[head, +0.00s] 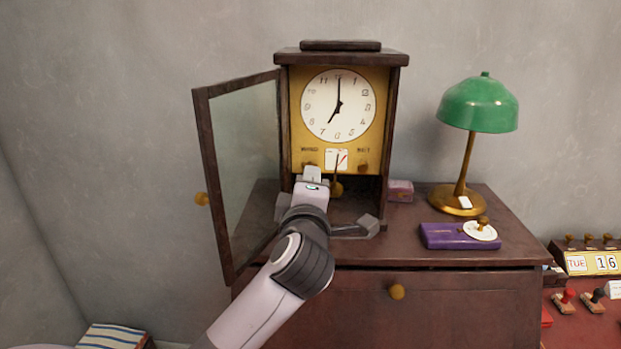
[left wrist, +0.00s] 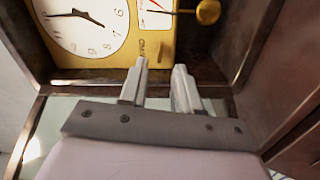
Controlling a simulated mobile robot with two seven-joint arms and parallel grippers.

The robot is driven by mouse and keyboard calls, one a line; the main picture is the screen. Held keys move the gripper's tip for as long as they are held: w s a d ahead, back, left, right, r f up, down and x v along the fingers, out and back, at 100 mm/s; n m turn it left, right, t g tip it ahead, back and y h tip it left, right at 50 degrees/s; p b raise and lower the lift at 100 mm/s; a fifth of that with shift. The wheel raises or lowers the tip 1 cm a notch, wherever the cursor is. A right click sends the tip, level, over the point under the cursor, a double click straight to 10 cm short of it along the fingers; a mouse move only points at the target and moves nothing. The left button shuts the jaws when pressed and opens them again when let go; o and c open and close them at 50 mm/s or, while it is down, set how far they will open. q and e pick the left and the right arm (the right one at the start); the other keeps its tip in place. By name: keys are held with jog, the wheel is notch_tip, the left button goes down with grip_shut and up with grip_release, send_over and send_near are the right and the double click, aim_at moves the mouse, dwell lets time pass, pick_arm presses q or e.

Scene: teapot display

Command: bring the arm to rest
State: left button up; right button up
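My left arm reaches up from the bottom of the head view, with the left gripper (head: 312,174) in front of the open clock's lower face. In the left wrist view the two fingers (left wrist: 160,80) stand apart with a gap between them and nothing held. The clock (head: 340,60) is a dark wooden case with a gold panel and a white dial (head: 338,105). Its glass door (head: 240,165) is swung open to the left. The pendulum bob (head: 336,189) hangs just behind the gripper and also shows in the left wrist view (left wrist: 208,12). My right gripper is out of view.
The clock stands on a dark red cabinet (head: 440,290) with a round brass knob. A green lamp (head: 478,105), a purple box (head: 458,236) and a small pink box (head: 400,191) stand to its right. Stamps and a date block (head: 592,263) are at far right.

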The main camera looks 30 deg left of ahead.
pick_arm(q)
jog(key=shift+s+d, duration=0.3)
jog(key=shift+s, duration=0.25)
